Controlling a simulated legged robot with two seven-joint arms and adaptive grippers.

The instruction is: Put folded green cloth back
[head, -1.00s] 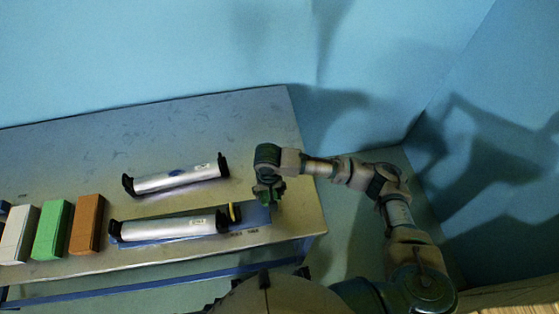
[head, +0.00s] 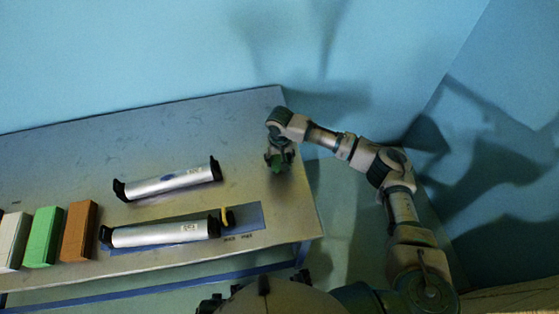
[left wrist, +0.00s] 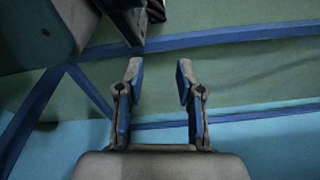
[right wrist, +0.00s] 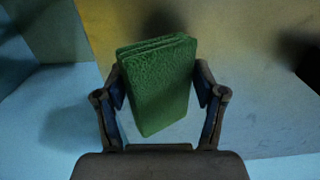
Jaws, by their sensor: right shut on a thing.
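The folded green cloth (right wrist: 160,88) is a thick layered pad between the two fingers of my right gripper (right wrist: 160,92) in the right wrist view. In the head view the right gripper (head: 279,160) is over the right end of the table, and a small bit of the green cloth (head: 277,166) shows in it. I cannot tell whether the cloth touches the table top. My left gripper (left wrist: 157,85) is open and empty in the left wrist view, with its fingers apart, near the blue bars of the table frame.
Two silver rollers with black ends lie on the table (head: 250,115): a rear one (head: 170,182) and a front one (head: 160,233) on a blue mat (head: 249,217). White (head: 12,242), green (head: 43,238) and orange (head: 78,232) blocks stand at left. The table's back right is bare.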

